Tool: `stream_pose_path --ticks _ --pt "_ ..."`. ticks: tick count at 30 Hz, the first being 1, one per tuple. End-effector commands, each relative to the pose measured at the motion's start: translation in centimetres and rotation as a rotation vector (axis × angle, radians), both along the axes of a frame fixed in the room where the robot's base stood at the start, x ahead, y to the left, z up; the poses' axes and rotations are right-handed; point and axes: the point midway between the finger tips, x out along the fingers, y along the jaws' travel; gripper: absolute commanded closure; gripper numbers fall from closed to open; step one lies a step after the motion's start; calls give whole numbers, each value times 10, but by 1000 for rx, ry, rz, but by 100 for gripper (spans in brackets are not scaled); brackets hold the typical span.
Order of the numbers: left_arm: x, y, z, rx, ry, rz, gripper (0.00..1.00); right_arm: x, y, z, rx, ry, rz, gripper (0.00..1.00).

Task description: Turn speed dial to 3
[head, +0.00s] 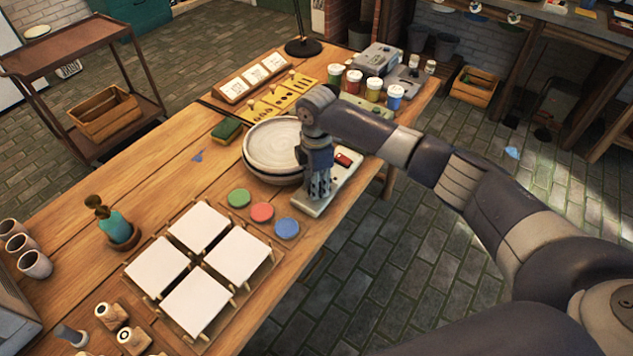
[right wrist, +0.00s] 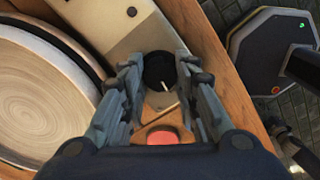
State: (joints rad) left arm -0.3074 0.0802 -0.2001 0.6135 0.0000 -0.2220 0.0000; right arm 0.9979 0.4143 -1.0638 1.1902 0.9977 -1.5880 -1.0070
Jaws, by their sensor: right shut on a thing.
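The pale control panel (head: 350,178) lies near the table's right edge, beside the stacked round plates (head: 272,145). It has a red switch (head: 343,158). My right gripper (head: 319,192) points down over the panel's near end. In the right wrist view, the black round speed dial (right wrist: 158,68) with a white pointer line sits between the fingertips of my right gripper (right wrist: 160,80), which is shut on it. The panel also shows in that view (right wrist: 105,22). The dial's scale marks are not readable. My left gripper is not in view.
Green (head: 240,197), red (head: 262,212) and blue (head: 287,228) discs lie near the panel. White square tiles (head: 199,227) lie in front of them. Several paint jars (head: 374,88) stand at the back. The table's right edge is close to the panel.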

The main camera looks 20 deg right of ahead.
Motion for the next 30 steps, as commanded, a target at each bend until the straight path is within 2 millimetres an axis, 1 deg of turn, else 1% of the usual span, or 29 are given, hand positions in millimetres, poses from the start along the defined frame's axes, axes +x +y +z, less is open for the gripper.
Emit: stream_pose_path --ticks 5,11,21,30 --pt "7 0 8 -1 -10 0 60 -1 0 2 1 3 -33 95" --pt "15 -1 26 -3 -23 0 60 -1 1 4 2 5 -137 95" --pt "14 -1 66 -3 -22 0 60 -1 2 5 3 5 -440 95" --pt "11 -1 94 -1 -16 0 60 -1 2 4 1 4 -726 95"
